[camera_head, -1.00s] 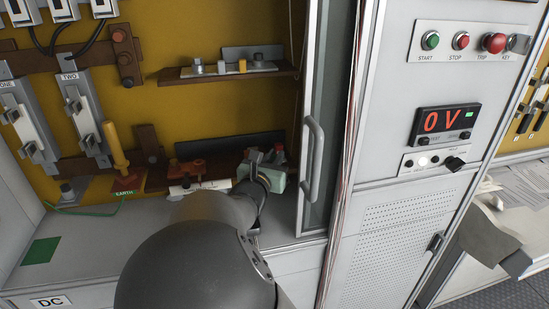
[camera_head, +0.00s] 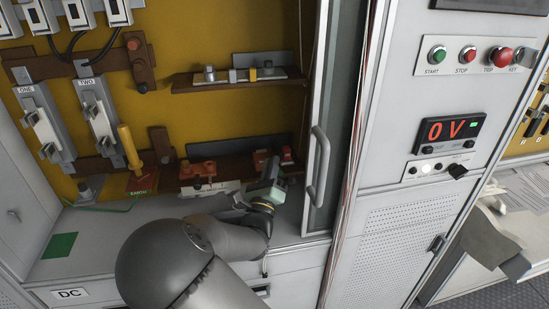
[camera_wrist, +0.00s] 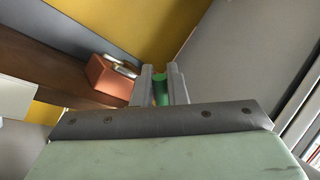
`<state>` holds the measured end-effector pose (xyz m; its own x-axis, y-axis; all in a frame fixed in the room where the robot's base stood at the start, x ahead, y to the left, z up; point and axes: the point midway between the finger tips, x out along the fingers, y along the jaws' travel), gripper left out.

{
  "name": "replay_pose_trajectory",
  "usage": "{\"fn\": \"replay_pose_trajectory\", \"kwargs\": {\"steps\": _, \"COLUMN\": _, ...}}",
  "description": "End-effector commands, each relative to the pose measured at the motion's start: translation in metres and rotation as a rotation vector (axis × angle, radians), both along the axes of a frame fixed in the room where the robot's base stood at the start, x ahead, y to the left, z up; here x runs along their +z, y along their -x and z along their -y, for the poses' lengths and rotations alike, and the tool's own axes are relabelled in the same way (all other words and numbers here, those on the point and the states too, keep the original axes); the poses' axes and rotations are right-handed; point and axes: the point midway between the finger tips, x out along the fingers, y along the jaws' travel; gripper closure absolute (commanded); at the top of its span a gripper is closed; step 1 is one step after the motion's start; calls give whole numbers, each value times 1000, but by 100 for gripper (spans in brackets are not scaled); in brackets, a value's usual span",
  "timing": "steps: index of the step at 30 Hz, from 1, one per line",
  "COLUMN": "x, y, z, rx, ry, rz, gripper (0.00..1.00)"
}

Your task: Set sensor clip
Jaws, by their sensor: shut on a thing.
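My gripper (camera_head: 273,166) is at the lower right of the open yellow cabinet, in front of the lower brown shelf. In the wrist view, its two grey fingers (camera_wrist: 161,86) are closed on a small green piece (camera_wrist: 160,90). I cannot tell for certain that this piece is the sensor clip, as most of it is hidden between the fingers. A red-orange block with a metal top (camera_wrist: 110,77) sits on the brown bar, left of the fingers and apart from them. In the head view, the gripper partly hides the red blocks (camera_head: 262,156) at the shelf's right end.
The cabinet door with its grey handle (camera_head: 321,165) stands close to the right of my gripper. Another red-orange terminal pair (camera_head: 198,171) is to the left. A yellow-handled lever (camera_head: 130,147) stands farther left. The grey counter (camera_head: 105,240) is clear there. The display (camera_head: 450,130) reads 0 V.

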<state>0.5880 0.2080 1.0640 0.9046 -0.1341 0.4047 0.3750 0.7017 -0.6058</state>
Motion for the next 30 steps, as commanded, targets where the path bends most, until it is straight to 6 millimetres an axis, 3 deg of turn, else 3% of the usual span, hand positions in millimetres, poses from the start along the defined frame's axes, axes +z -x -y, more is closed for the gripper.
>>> {"fn": "replay_pose_trajectory", "kwargs": {"steps": 18, "x": -19, "y": 3, "z": -10, "rx": 1, "ry": 536, "rz": 150, "gripper": 100}}
{"fn": "replay_pose_trajectory", "kwargs": {"steps": 30, "x": -28, "y": 3, "z": -10, "rx": 1, "ry": 713, "rz": 204, "gripper": 100}}
